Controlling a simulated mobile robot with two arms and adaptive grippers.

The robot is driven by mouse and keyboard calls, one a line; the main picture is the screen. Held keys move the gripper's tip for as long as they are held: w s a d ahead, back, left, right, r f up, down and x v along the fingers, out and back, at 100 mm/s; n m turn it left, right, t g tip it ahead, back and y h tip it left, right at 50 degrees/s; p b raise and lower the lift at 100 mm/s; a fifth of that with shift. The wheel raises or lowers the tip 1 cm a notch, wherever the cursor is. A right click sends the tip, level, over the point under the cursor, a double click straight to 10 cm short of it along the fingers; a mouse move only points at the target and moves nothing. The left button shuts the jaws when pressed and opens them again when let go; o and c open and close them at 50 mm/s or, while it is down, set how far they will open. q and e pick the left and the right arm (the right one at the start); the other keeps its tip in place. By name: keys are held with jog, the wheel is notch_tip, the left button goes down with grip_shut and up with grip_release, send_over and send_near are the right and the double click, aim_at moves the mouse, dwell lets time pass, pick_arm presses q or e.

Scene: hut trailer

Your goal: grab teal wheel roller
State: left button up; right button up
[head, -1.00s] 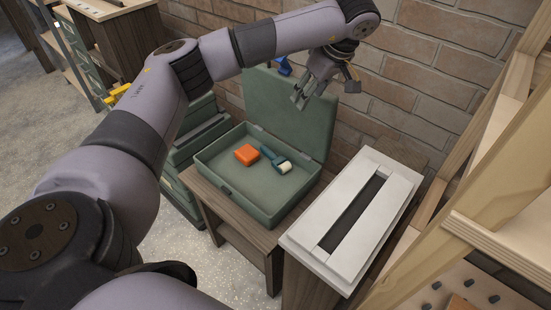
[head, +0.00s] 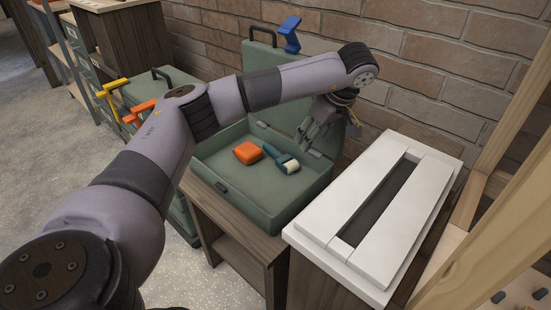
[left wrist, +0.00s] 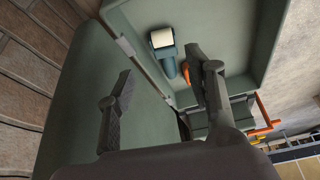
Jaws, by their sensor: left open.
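The teal wheel roller (head: 276,155), with a cream-coloured wheel, lies in the open green case (head: 237,187) next to an orange block (head: 247,152). My left gripper (head: 311,139) is open and empty, in front of the raised lid and above the right rear of the case, apart from the roller. In the left wrist view the roller (left wrist: 168,66) shows beyond and between the two spread fingers (left wrist: 165,90), nearer the right finger. The orange block is mostly hidden there behind the right finger. My right gripper is not in view.
The raised lid (head: 262,80) stands between the case and the brick wall (head: 420,60). A white slotted box (head: 385,205) stands close at the right, beside wooden framing. A blue tool (head: 290,35) shows above the lid. Yellow and orange tools stand at the left.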

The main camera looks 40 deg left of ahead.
pick_arm(q)
send_near(292, 164)
jog(key=f, duration=0.1)
jog(key=f+b, duration=0.1)
jog(key=shift+w+f+b, duration=0.2)
jog(key=shift+f+b, duration=0.1)
jog(key=shift+f, duration=0.05)
jog(key=shift+x, duration=0.85)
jog(key=shift+w+a+f+b, duration=0.1)
jog(key=shift+a+f+b, duration=0.5)
jog(key=shift+a+f, duration=0.4)
jog(key=shift+x, duration=1)
jog(key=shift+d, duration=0.1)
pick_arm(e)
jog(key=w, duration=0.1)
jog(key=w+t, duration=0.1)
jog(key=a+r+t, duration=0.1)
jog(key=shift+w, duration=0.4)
pick_arm(q)
jog(key=c, duration=0.8)
